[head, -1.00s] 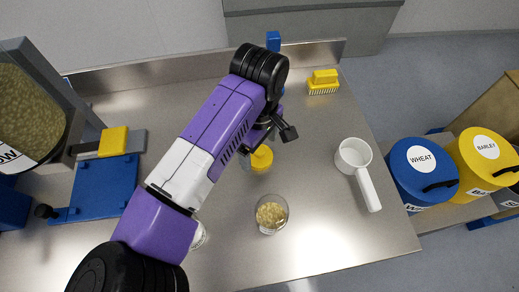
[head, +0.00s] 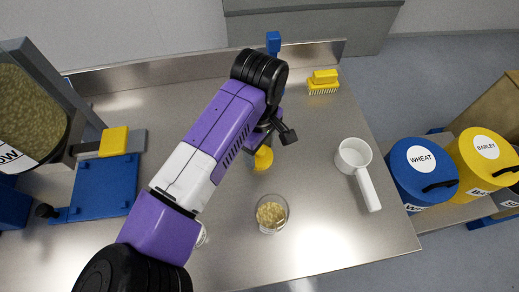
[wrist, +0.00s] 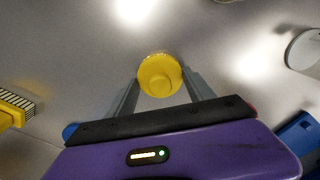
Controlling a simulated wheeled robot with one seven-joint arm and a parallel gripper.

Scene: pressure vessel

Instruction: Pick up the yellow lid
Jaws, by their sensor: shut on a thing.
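The yellow lid (wrist: 160,76) is round with a raised knob. In the wrist view it sits between the two fingertips of my gripper (wrist: 159,80), which is shut on it. In the head view the yellow lid (head: 263,158) shows just below my gripper (head: 268,146), whose fingers are partly hidden by my arm. I cannot tell how far the lid is above the steel table (head: 320,215).
A glass of grain (head: 271,213) stands in front of the lid. A white scoop (head: 357,165) lies to the right and a yellow brush (head: 323,82) at the back right. A blue plate (head: 103,188) is at the left. WHEAT (head: 418,170) and BARLEY (head: 482,160) bins stand beyond the right edge.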

